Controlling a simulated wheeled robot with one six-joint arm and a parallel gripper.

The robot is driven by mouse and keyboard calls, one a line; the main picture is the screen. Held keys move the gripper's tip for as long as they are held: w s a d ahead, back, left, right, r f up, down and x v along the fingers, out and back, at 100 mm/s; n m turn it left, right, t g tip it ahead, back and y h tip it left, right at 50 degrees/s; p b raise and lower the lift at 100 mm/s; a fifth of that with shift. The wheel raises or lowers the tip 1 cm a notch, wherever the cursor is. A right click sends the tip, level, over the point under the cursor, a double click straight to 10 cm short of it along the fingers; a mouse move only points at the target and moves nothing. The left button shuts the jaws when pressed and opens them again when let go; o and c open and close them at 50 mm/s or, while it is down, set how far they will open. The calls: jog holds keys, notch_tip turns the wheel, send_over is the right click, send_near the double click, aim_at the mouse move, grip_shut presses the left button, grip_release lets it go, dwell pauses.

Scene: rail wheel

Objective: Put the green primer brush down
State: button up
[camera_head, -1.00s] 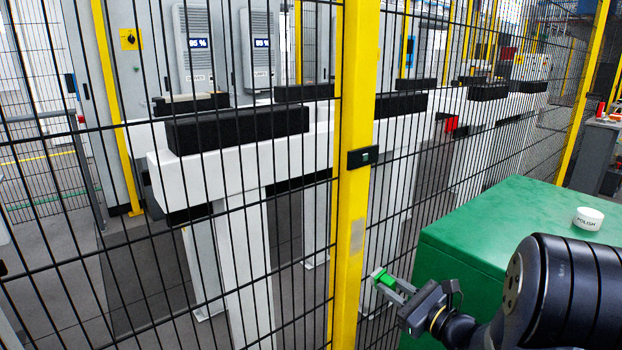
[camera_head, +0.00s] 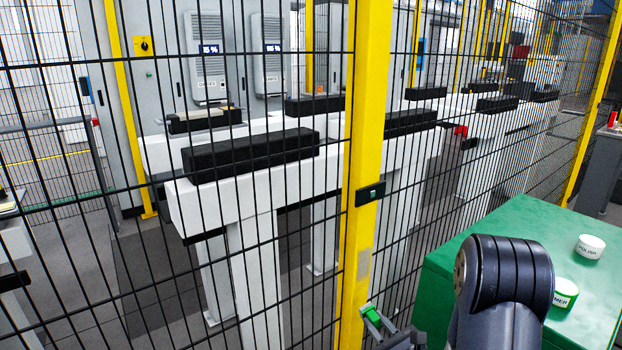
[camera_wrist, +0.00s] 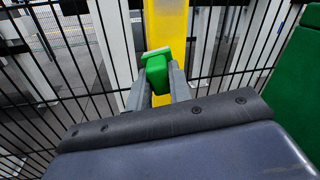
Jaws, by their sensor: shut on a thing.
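The green primer brush (camera_head: 371,315) is a small green block with a pale strip along one edge. My gripper (camera_head: 384,330) is shut on it at the lower middle of the head view, in front of the yellow fence post. In the wrist view the brush (camera_wrist: 157,70) sits between the two grey fingers of my gripper (camera_wrist: 158,84), with its pale edge pointing away. It is held in the air and rests on nothing that I can see. My arm hides part of the green cabinet.
A green cabinet (camera_head: 510,228) stands at the right with a free top around a white POLISH tub (camera_head: 590,247) and a green-and-white tub (camera_head: 565,292), its label partly hidden. A black mesh fence with a yellow post (camera_head: 368,150) stands close ahead; white benches are behind it.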

notch_tip(320, 180, up, 16)
jog(key=w+m+h+p, duration=0.1)
jog(key=h+p, duration=0.1)
jog(key=p, duration=1)
jog(key=shift+r+t, duration=0.2)
jog(key=shift+t, duration=0.2)
